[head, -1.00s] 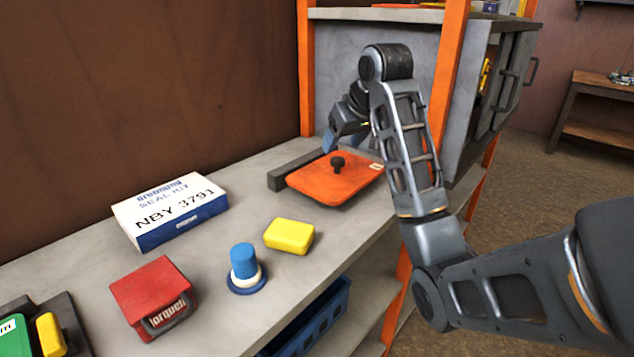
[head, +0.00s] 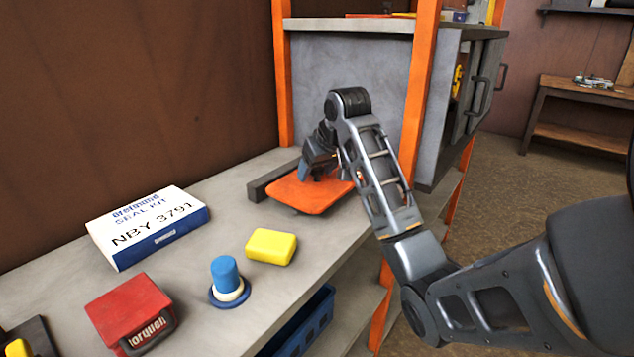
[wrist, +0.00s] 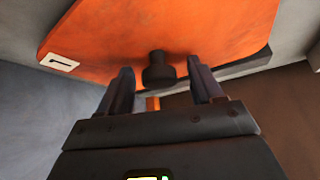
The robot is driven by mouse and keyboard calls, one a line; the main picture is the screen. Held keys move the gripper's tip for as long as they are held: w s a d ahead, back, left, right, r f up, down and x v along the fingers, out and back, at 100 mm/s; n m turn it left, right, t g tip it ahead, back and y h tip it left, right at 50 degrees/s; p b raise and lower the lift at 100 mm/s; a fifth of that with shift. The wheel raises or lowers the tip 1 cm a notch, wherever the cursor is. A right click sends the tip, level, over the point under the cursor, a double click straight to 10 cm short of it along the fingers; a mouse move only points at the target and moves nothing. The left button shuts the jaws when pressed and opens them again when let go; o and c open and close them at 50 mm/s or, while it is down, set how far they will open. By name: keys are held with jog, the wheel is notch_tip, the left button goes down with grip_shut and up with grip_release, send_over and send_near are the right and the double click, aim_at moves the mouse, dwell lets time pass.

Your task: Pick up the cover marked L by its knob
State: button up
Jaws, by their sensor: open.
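The orange cover (head: 310,195) lies flat at the far end of the grey bench, its near edge toward the bench's front. In the wrist view the cover (wrist: 215,25) carries a white tag (wrist: 60,62) with a dark mark, seen turned, at its left corner. Its black knob (wrist: 159,70) stands between my two fingers, with a gap visible on each side. My gripper (wrist: 161,78) is open around the knob. In the head view my gripper (head: 316,172) is low over the cover and hides the knob.
A dark bar (head: 262,187) lies along the cover's left side. A yellow block (head: 271,246), a blue-topped knob piece (head: 227,280), a red box (head: 130,312) and a white and blue seal kit box (head: 148,226) stand nearer. An orange post (head: 421,90) rises to the right.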

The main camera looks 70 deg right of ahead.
jog(key=shift+c, duration=0.3)
grip_shut()
dwell(0.3)
